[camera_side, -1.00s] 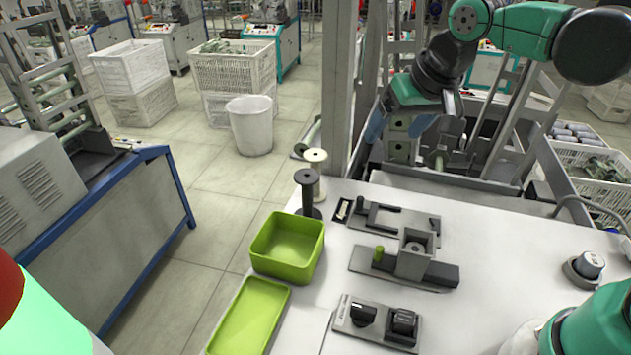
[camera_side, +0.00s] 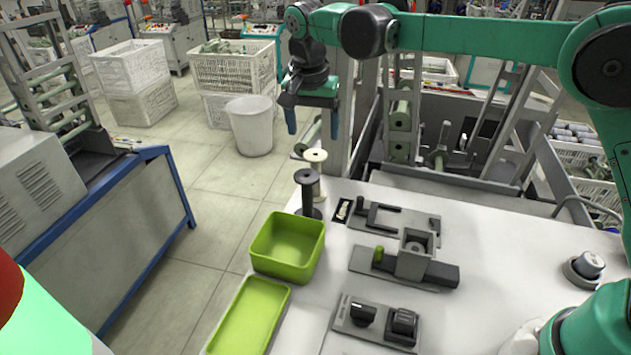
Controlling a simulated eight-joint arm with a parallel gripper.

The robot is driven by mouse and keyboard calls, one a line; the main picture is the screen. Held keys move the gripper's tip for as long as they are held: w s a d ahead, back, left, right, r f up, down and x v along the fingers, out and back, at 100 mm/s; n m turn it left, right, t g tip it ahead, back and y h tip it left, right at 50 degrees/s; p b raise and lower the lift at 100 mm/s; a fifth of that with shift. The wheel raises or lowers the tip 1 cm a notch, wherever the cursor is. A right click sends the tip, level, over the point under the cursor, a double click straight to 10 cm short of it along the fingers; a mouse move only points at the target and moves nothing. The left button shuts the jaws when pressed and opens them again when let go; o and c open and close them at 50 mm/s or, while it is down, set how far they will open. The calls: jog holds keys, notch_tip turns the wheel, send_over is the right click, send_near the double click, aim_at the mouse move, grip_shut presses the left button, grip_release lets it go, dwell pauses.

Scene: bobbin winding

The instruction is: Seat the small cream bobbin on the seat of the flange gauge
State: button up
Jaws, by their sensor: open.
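A cream bobbin (camera_side: 316,156) stands upright at the far left corner of the white table, partly hidden behind a dark grey bobbin (camera_side: 307,178). My gripper (camera_side: 312,125) is open and empty, its two blue fingers pointing down. In the picture it is just above the cream bobbin, apart from it. A grey fixture with a dark U-shaped bracket (camera_side: 377,223) lies to the right of the bobbins. In front of it is a grey fixture with a square block, a round recess (camera_side: 416,246) and a green knob (camera_side: 379,253). I cannot tell for sure which is the flange gauge.
A deep green bin (camera_side: 285,268) and a shallow green tray (camera_side: 248,316) are at the table's left edge. A plate with black switches (camera_side: 377,322) lies in front, and a round knob (camera_side: 588,265) at right. The white table (camera_side: 500,290) is clear between.

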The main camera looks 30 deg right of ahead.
aim_at(315, 155)
jog(key=shift+w+d+f, duration=0.15)
jog(key=shift+f, duration=0.85)
jog(key=shift+w+d+f, duration=0.15)
jog(key=shift+f, duration=0.9)
jog(key=shift+w+d+f, duration=0.15)
jog(key=shift+f, duration=0.85)
jog(key=shift+r, duration=0.1)
jog(key=shift+c, duration=0.2)
jog(key=c, duration=0.7)
jog(key=shift+r, duration=2.55)
jog(key=shift+c, duration=0.2)
jog(key=shift+d, duration=0.1)
jog(key=s+d+r, duration=0.2)
jog(key=s+d, duration=0.8)
jog(key=s, duration=0.6)
jog(key=shift+s+d+f, duration=0.1)
jog(key=shift+d+f, duration=0.05)
jog(key=shift+f, duration=1.25)
jog(key=shift+d+f, duration=0.1)
jog(key=shift+f, duration=1.25)
